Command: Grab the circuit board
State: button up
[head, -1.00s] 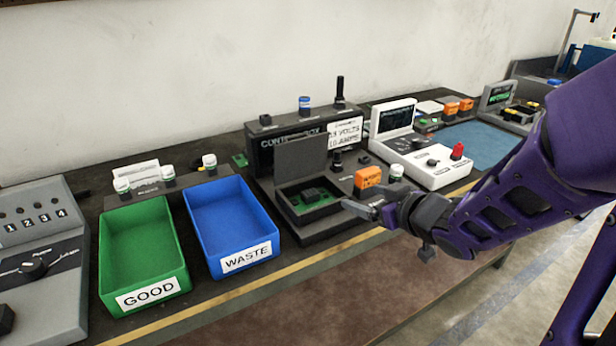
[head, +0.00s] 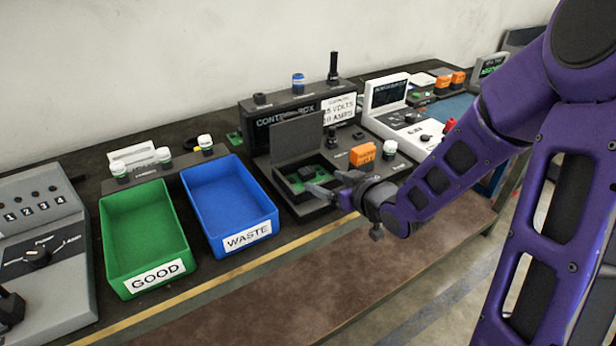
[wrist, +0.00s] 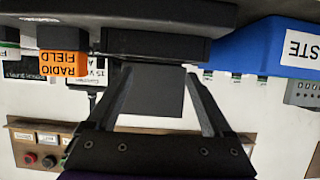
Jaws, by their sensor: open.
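The circuit board (head: 306,175), green with a dark block on it, lies in the open black test box (head: 284,194), whose lid (head: 297,138) stands up at the back. My gripper (head: 332,190) is open and empty at the front right rim of the box, close to the board. In the wrist view, my two fingers (wrist: 162,78) are spread, with the dark lid showing between them. The board cannot be made out in the wrist view. Whether a fingertip touches the box is unclear.
Left of the box are a blue WASTE bin (head: 262,207) and a green GOOD bin (head: 113,234). The black control box (head: 262,119) stands behind.

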aim_at(308, 172)
jog(key=x, duration=0.4)
jog(key=shift+w+a+f+b, duration=0.15)
jog(key=shift+w+f+b, duration=0.05)
jog(key=shift+w+b, duration=0.1)
jog(key=shift+w+d+b+x, duration=0.15)
jog(key=shift+b+x, duration=0.1)
jog(key=shift+x, duration=1.15)
jog(key=shift+w+d+b+x, duration=0.1)
jog(key=shift+d+b+x, duration=0.1)
jog(key=shift+x, duration=1.25)
jog(key=shift+c, duration=0.3)
jog(key=shift+r, duration=0.1)
grip_shut()
